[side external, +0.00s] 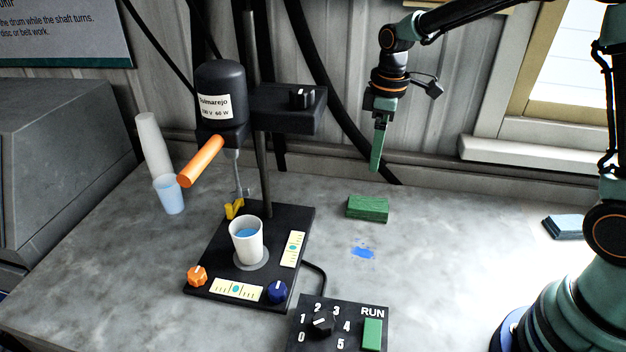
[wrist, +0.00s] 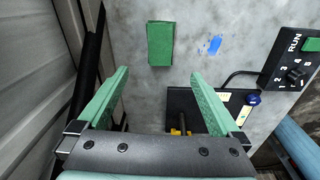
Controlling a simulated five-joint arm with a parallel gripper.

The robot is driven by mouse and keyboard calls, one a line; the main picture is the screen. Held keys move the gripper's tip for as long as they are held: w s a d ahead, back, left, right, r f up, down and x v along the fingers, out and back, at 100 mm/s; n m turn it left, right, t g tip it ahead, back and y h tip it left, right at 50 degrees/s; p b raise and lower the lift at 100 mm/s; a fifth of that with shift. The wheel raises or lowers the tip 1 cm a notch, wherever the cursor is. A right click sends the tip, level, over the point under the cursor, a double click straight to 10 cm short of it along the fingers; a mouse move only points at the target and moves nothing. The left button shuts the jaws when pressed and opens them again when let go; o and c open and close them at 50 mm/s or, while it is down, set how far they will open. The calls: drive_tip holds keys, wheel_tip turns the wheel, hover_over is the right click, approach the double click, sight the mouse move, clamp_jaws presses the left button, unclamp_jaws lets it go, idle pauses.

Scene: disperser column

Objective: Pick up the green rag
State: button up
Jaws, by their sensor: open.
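The green rag (side external: 367,208) is a folded block lying flat on the grey bench, right of the disperser's base plate. It also shows in the wrist view (wrist: 160,43), at the top centre, beyond the fingertips and in line with the gap between them. My gripper (side external: 376,166) hangs above the bench near the wall, pointing down, higher than the rag and apart from it. In the wrist view my gripper (wrist: 159,75) has its two green fingers spread wide with nothing between them.
The disperser stand (side external: 300,222) with a white cup (side external: 246,250) stands left of the rag. A control box (side external: 340,326) is in front. A blue spill (side external: 363,253) lies near the rag. A blue-grey folded cloth (side external: 564,227) lies far right. The bench between is clear.

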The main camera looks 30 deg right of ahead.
wheel_tip(320, 180, down, 3)
drive_tip(key=w+n, duration=0.1)
hover_over(369, 203)
drive_tip(key=shift+g, duration=0.3)
drive_tip(key=f, duration=0.6)
drive_tip(key=shift+w+a+f, duration=0.15)
drive_tip(key=shift+w+f, duration=0.1)
drive_tip(key=shift+f, duration=0.1)
drive_tip(key=shift+s+f, duration=0.2)
drive_tip(key=shift+f, duration=1.15)
drive_tip(key=shift+s+f, duration=0.15)
drive_tip(key=shift+f, duration=1.2)
drive_tip(key=c, duration=1.3)
drive_tip(key=shift+r, duration=0.1)
wheel_tip(369, 203, up, 20)
drive_tip(key=shift+f, duration=0.1)
